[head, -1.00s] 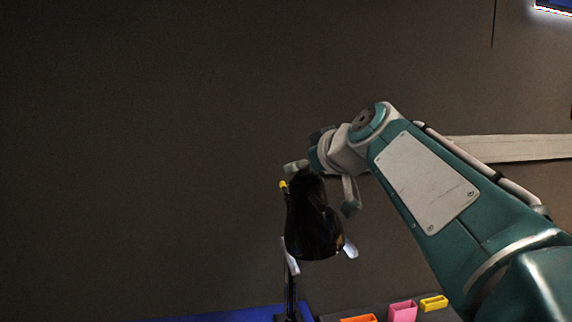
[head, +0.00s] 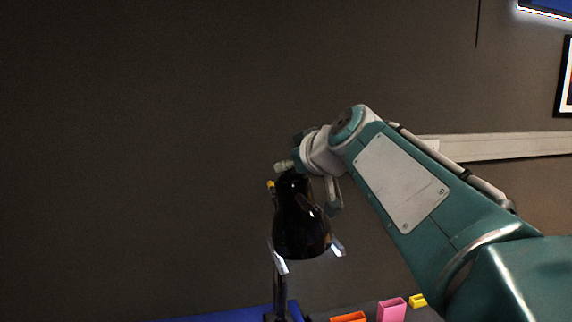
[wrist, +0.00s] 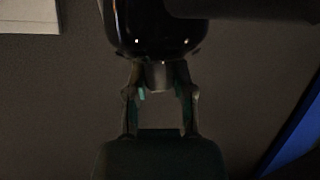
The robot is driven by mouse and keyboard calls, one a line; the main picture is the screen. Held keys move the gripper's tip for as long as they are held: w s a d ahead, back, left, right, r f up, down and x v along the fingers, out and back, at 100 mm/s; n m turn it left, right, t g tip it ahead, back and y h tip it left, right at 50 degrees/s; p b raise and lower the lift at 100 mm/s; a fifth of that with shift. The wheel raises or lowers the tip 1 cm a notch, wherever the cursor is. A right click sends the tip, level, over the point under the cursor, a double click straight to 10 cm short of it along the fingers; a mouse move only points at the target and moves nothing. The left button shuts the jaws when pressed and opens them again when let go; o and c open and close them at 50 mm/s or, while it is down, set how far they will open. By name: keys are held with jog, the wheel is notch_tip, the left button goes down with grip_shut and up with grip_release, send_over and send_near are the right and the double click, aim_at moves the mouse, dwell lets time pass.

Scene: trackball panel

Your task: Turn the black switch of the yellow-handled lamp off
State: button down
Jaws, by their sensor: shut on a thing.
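The lamp has a glossy black head (head: 298,222) on a thin dark stand at the lower middle of the head view. A small yellow part (head: 271,184) shows at the upper left of the head. In the wrist view the black lamp head (wrist: 158,28) fills the top middle. A short grey stub (wrist: 158,76) sticks out below it. My gripper (wrist: 160,92) has a finger on each side and is shut on this stub. I cannot tell whether the stub is the black switch. In the head view my gripper is partly hidden behind the lamp head.
Orange (head: 349,317), pink (head: 392,310) and yellow (head: 418,300) blocks lie on a dark surface at the bottom. A blue surface (head: 235,315) lies to the left of the lamp stand. A pale rail (head: 490,146) runs along the wall. The left side is clear.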

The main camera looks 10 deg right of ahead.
jog(key=shift+m+t+h, duration=0.3)
jog(key=shift+m+h, duration=0.5)
jog(key=shift+h, duration=0.2)
jog(key=shift+a+f+m+t+h, duration=0.1)
jog(key=shift+m+t+h, duration=0.2)
jog(key=shift+m+h, duration=2.3)
jog(key=shift+m+g+h, duration=0.6)
jog(key=shift+m+h, duration=0.65)
jog(key=shift+h, duration=0.4)
jog(key=shift+m+g+h, duration=0.6)
jog(key=shift+m+h, duration=0.65)
jog(key=shift+h, duration=0.7)
jog(key=shift+c, duration=2.2)
grip_release()
jog(key=shift+w, duration=0.1)
